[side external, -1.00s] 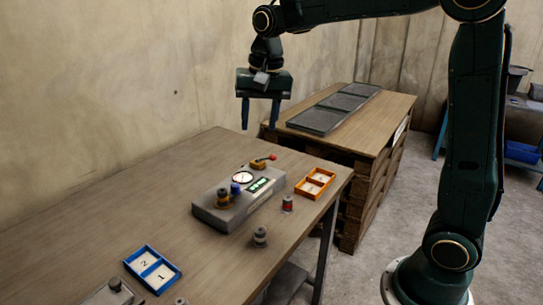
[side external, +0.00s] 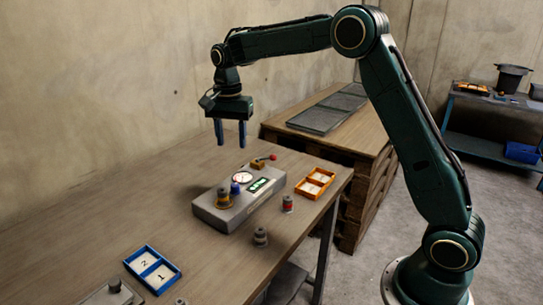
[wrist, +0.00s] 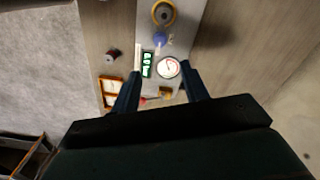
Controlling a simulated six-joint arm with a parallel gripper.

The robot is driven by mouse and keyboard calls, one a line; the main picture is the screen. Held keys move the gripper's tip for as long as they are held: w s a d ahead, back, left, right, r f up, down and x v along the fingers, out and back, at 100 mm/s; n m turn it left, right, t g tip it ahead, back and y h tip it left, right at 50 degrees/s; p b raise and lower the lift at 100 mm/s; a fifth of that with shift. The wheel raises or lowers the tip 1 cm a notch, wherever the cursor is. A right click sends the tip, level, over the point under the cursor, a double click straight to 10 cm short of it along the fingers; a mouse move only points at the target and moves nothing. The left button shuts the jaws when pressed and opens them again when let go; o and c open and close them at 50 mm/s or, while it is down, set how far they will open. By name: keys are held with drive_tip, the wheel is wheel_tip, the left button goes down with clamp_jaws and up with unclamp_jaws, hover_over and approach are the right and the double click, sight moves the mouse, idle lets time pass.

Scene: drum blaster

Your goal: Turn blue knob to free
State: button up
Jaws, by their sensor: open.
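The blue knob (side external: 235,189) stands on top of a grey control box (side external: 224,215) on the wooden table, beside a yellow-and-grey knob (side external: 223,198). It also shows in the wrist view (wrist: 160,40), beyond my fingertips. My gripper (side external: 231,142) is open and empty, pointing down, above the far end of the box and clear of it. In the wrist view the two fingers (wrist: 160,75) straddle the part of the box with the round gauge (wrist: 167,68) and green display (wrist: 147,64). I cannot read the knob's setting.
A red-tipped lever (side external: 264,160) sits at the box's far end. An orange tray (side external: 329,177), a red-banded cylinder (side external: 287,204) and a grey cylinder (side external: 261,237) stand right of the box. A blue tray (side external: 176,277) lies in front. The table left of the box is clear.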

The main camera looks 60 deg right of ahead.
sight(235, 185)
wheel_tip(235, 185, down, 14)
drive_tip(key=shift+r, duration=0.15)
idle(0.7)
drive_tip(key=shift+c, duration=0.5)
clamp_jaws()
